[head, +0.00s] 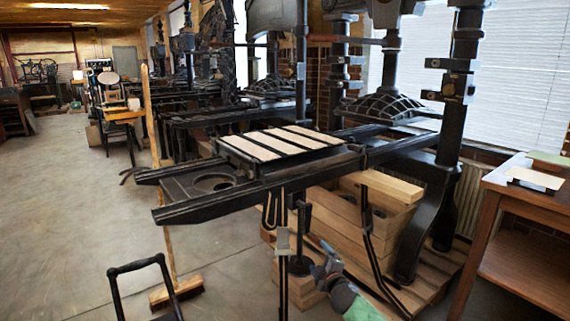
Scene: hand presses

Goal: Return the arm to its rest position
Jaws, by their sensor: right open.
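My right gripper (318,257) is low in the head view, right of centre, and small in the picture. It is open, and I see nothing between its fingers. A green part of my right arm (360,308) reaches up to it from the bottom edge. The gripper appears in front of the wooden blocks under the nearest hand press (205,207). Whether it touches anything there I cannot tell. My left gripper is not in view.
Pale strips lie on the press bed (268,144). A broom (176,291) stands upright on the floor. A black tubular handle (140,264) is at the lower left. A wooden table (490,235) stands at the right. The concrete floor (70,210) at left is mostly clear.

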